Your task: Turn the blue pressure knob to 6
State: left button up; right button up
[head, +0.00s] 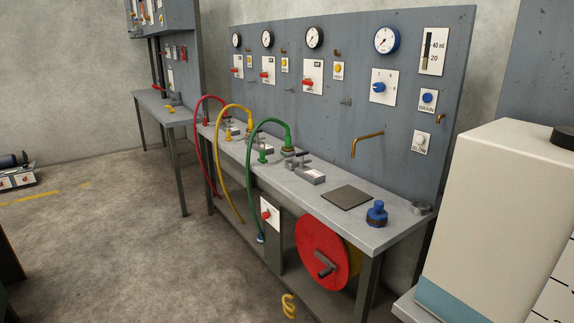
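The blue pressure knob (379,87) sits on a white square dial plate (390,96) on the grey upright panel, right of centre. Small marks surround the knob; they are too small to read, so I cannot tell which number it points to. A blue-rimmed gauge (386,40) is mounted above it; its needle is too small to read surely. A separate round blue button (428,97) marked DRAIN is to the right of the knob. Neither of my grippers shows in the head view.
A narrow grey bench (375,229) runs below the panel, with a dark square pad (347,197), a blue fitting (377,213) and red, yellow and green hoses. A red-flanged spool (322,252) is underneath. A large cream box (500,210) stands at the right. The floor at left is mostly clear.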

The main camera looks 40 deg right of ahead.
aim_at(378, 87)
jog(key=z, duration=1.8)
jog(key=i+j+z, duration=0.1)
jog(key=z, duration=0.35)
jog(key=j+z, duration=0.25)
jog(key=z, duration=0.25)
jog(key=j+z, duration=0.25)
jog(key=i+j+z, duration=0.2)
jog(key=j, duration=0.3)
jog(key=j+z, duration=0.1)
jog(key=j, duration=0.25)
jog(key=k+j+z, duration=0.1)
jog(key=j, duration=0.3)
